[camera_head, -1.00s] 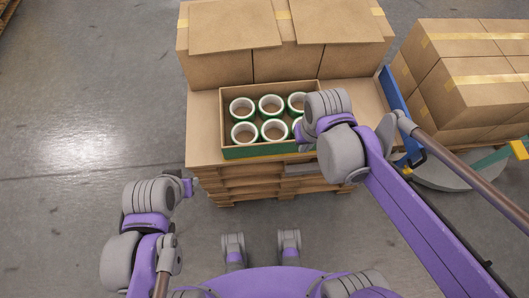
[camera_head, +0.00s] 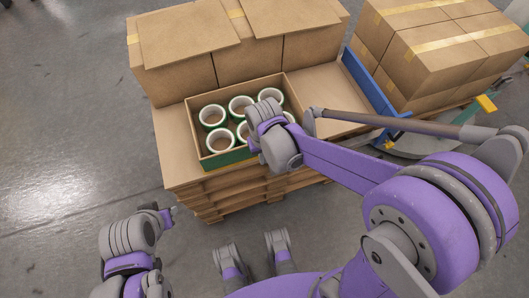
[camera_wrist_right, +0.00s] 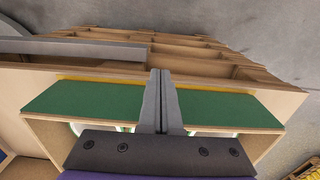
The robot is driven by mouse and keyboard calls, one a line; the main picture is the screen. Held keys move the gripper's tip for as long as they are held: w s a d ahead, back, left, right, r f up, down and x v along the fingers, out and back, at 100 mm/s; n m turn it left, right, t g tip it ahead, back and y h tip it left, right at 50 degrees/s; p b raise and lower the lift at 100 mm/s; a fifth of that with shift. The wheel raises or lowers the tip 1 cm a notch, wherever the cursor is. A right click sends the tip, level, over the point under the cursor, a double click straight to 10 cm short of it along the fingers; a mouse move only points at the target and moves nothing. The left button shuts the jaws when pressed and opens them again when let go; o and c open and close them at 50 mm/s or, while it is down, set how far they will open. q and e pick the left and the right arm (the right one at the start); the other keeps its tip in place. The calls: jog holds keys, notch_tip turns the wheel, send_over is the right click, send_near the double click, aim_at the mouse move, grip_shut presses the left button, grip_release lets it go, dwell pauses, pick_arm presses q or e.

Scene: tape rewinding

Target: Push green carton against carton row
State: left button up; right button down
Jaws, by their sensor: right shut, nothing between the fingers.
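The green carton (camera_head: 226,158) is an open brown box with a green front panel, holding several green-and-white tape rolls. It stands on the pallet in front of the carton row (camera_head: 250,60), close to it. Its back rim hides whether they touch. My right gripper (camera_wrist_right: 160,75) is shut and empty. In the right wrist view its fingers overlap the middle of the green panel (camera_wrist_right: 90,102); I cannot tell whether they touch it. In the head view the right gripper (camera_head: 250,143) is at the carton's front, mostly hidden by its wrist. My left gripper (camera_head: 174,211) is low, left of the pallet's front.
The wooden pallet (camera_head: 172,160) has bare top to the left and right of the green carton. A blue panel (camera_head: 368,85) stands along its right edge. More taped cartons (camera_head: 430,55) stand beyond it. Grey floor (camera_head: 70,130) is clear on the left.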

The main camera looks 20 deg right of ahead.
jog(key=shift+w+r, duration=0.15)
jog(key=shift+w, duration=1.5)
jog(key=shift+a, duration=0.1)
jog(key=w, duration=0.7)
jog(key=shift+a, duration=0.1)
jog(key=shift+s, duration=0.1)
